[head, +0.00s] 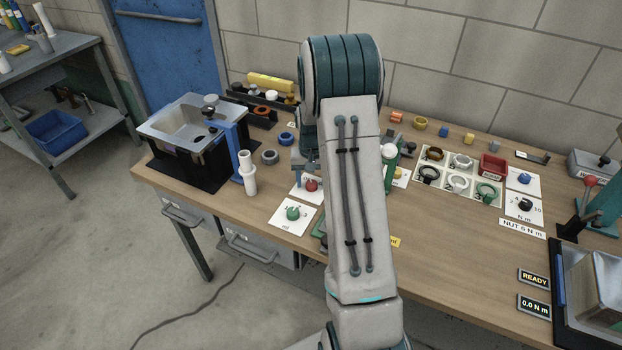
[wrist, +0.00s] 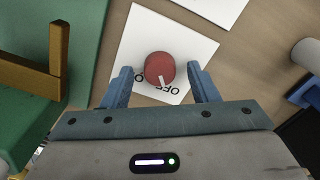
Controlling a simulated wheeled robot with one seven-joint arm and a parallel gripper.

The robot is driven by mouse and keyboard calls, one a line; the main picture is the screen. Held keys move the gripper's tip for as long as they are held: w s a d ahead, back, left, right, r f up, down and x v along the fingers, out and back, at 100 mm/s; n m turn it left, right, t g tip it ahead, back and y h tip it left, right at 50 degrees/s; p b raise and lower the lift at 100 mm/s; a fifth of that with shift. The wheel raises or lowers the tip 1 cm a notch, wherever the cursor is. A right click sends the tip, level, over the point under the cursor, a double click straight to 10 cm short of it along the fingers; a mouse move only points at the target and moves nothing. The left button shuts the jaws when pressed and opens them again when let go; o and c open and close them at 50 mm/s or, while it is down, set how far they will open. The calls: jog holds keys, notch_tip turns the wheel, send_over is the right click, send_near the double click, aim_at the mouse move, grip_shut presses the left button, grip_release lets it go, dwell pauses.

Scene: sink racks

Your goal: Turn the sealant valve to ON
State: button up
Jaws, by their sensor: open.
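A round red valve knob (wrist: 159,66) with a white pointer mark sits on a white card (wrist: 150,22). The pointer faces the bottom of the wrist view, beside the upside-down letters OFF; another label to its left is partly hidden by my finger. My gripper (wrist: 160,68) is open, with one blue finger on each side of the knob and a visible gap on both sides. In the head view the red knob (head: 311,185) shows just left of my arm, which hides part of its card. I cannot read the word sealant.
A green knob (head: 292,213) on its own card is close by, towards the bench's front edge. A white pipe piece (head: 247,175) and the sink box (head: 194,123) stand to the left. In the wrist view, a green block with a brown bar (wrist: 55,60) is close on the left.

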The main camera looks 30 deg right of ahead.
jog(key=shift+f, duration=0.15)
jog(key=c, duration=1)
